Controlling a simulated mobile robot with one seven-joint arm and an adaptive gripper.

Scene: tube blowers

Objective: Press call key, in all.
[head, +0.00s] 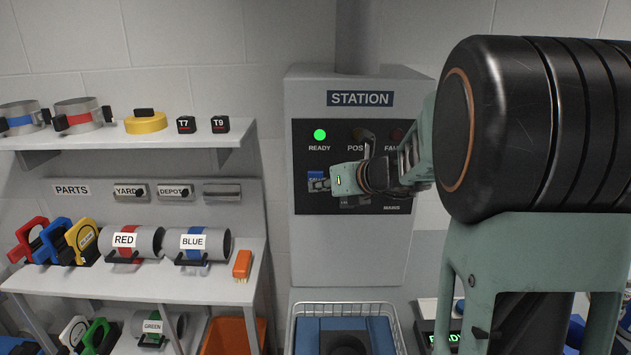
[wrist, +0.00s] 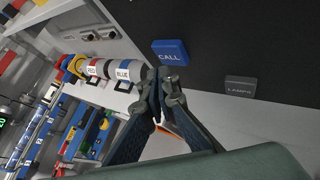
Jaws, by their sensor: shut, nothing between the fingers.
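The call key is a blue block marked CALL (wrist: 170,52) on the station's dark panel in the wrist view. In the head view a small part of the blue key (head: 315,174) shows behind my gripper. My gripper (wrist: 162,76) is shut and empty, its fingertips just below the key in the wrist view. In the head view my gripper (head: 320,185) is in front of the panel's lower left part. I cannot tell whether the fingertips touch the key. The station (head: 348,250) has a lit green READY lamp (head: 320,134); its other lamps look dark.
A grey LAMPS key (wrist: 241,89) sits to the right on the same panel. A shelf of parts (head: 130,282) stands on the left, with a RED tube (head: 147,243) and a BLUE tube (head: 216,243). A wire basket (head: 346,307) is below the station.

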